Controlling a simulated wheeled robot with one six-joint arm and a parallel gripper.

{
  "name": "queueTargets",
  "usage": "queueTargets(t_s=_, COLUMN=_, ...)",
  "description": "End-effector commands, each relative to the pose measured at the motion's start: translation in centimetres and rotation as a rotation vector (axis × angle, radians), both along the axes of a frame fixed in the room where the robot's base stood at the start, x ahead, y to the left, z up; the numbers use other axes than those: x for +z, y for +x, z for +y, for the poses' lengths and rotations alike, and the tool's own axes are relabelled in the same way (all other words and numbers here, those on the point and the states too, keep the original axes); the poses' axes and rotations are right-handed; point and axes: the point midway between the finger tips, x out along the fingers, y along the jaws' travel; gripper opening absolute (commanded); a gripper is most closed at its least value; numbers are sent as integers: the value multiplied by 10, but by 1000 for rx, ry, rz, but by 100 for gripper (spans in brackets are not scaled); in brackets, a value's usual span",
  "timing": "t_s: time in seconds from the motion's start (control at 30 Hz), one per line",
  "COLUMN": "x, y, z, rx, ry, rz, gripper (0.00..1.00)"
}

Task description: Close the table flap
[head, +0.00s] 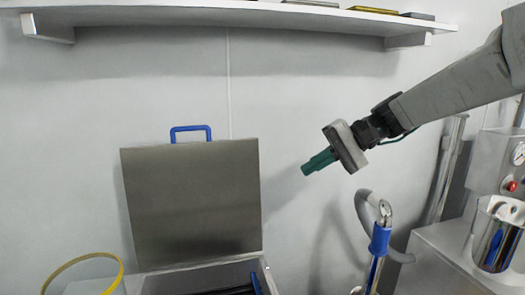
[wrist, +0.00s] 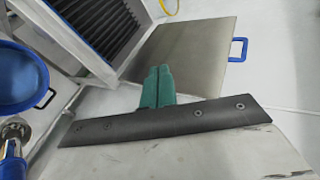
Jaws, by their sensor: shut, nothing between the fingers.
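The table flap (head: 190,200) is a flat grey metal panel with a blue handle (head: 190,130) on its top edge. It stands raised, close to upright, at the back of an open metal box (head: 262,275). The flap also shows in the wrist view (wrist: 190,50), with its blue handle (wrist: 238,49) at the right. My gripper (head: 306,171) has green fingers, shut and empty. It is in the air to the right of the flap, apart from it, and points down and left. In the wrist view the green fingers (wrist: 158,75) show in front of the flap.
A shelf (head: 230,12) runs along the wall above. At the right stand a blue-collared pipe (head: 380,238) and a metal machine with a steel vessel (head: 497,235). A yellow hoop (head: 85,258) is at lower left. The wall space between shelf and flap is clear.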

Motion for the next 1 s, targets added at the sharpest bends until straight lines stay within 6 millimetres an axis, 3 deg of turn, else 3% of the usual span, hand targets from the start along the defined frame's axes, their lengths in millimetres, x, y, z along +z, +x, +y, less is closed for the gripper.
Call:
queueTargets(t_s=0.03, x=-3, y=30, z=7, rx=-10, ry=74, rz=13, gripper=0)
queueTargets(t_s=0.2, x=-6, y=112, z=23, rx=-56, ry=308, rz=13, gripper=0)
queueTargets(t_s=0.4, x=-14, y=170, z=28, rx=-100, ry=480, rz=0, gripper=0)
queueTargets(t_s=0.67, x=-16, y=186, z=41, rx=-114, ry=531, rz=-8, gripper=0)
queueTargets(t_s=1.0, x=-20, y=189, z=110, rx=-111, ry=529, rz=-5, gripper=0)
